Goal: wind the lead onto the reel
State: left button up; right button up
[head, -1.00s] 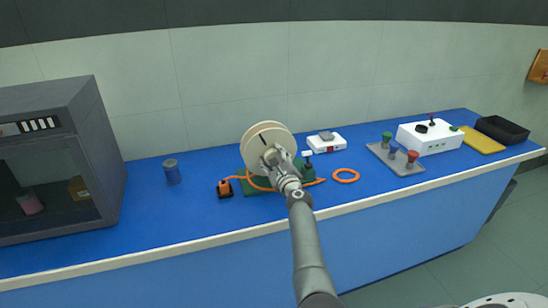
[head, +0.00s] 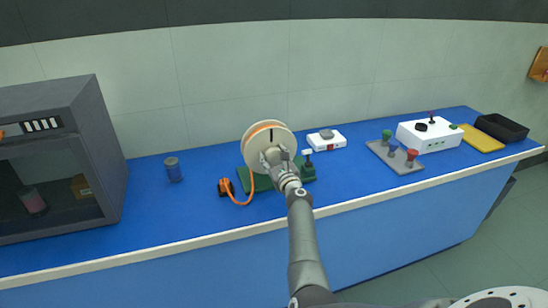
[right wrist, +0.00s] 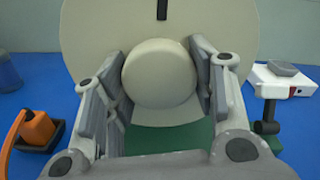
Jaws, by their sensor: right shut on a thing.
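The cream reel (head: 258,137) stands upright on a green base (head: 309,174), with a black mark at the top of its face. Orange lead shows wound between its flanges. The rest of the orange lead (head: 241,203) hangs in a short loop from the reel to an orange plug in a dark holder (head: 225,188) on the left; the plug (right wrist: 38,130) also shows in the right wrist view. My right gripper (head: 274,158) is shut on the reel's round central knob (right wrist: 160,73), one finger on each side. My left gripper is out of view.
A white-topped post (head: 308,155) rises from the base's right side. Behind it is a white box (head: 327,140). A blue cup (head: 173,170) and a grey oven (head: 60,150) stand left. A grey knob tray (head: 398,163) is right. The bench front right of the reel is clear.

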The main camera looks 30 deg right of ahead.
jog(key=shift+a+f, duration=0.1)
jog(key=shift+f, duration=0.05)
jog(key=o, duration=1.2)
jog(key=shift+o, duration=1.2)
jog(key=shift+s, duration=0.1)
jog(key=v, duration=0.7)
jog(key=shift+s, duration=0.15)
